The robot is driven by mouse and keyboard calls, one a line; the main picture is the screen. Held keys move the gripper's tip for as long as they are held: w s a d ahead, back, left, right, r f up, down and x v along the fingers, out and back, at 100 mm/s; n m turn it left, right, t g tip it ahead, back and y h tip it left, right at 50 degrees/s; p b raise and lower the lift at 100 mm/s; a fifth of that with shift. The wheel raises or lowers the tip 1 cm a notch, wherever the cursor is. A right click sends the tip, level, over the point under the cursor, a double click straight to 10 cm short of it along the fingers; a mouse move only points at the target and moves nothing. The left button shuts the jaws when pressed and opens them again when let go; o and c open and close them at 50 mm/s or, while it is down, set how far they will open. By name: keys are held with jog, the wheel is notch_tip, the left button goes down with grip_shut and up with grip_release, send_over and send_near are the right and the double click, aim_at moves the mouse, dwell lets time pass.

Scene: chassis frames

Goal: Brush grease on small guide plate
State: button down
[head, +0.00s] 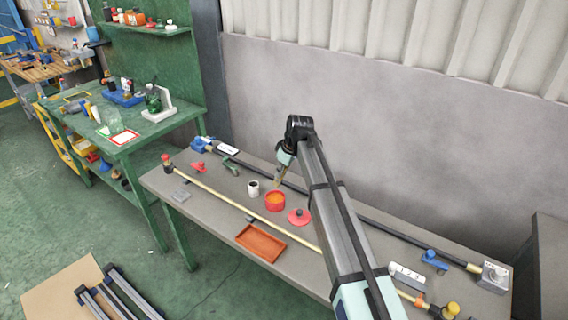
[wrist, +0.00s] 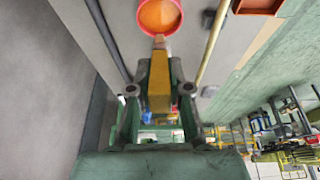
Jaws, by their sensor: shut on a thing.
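My gripper (head: 281,172) is shut on a brush (wrist: 158,80) with a flat wooden body, held over the grey bench. In the wrist view the brush tip points to the rim of a red pot (head: 275,206) of orange grease (wrist: 160,14); I cannot tell whether they touch. In the head view the gripper is just above and behind the pot. A small grey block (head: 181,195) lies at the bench's left end. A white labelled plate (head: 407,275) sits near the right end. I cannot tell which piece is the small guide plate.
A red lid (head: 298,216) lies right of the pot and a white cup (head: 253,188) stands left of it. An orange tray (head: 260,243) is at the front edge. A brass rod (head: 230,203) and a dark rod (head: 390,229) run along the bench (head: 330,290).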

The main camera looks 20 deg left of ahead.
jog(key=shift+w+a+f, duration=0.15)
jog(key=shift+a+f, duration=0.2)
jog(key=shift+f+b, duration=1.25)
jog(key=shift+f, duration=1.5)
jog(key=shift+f, duration=0.55)
jog(key=shift+r, duration=0.15)
jog(key=shift+r+p, duration=1.2)
jog(key=shift+r, duration=2.2)
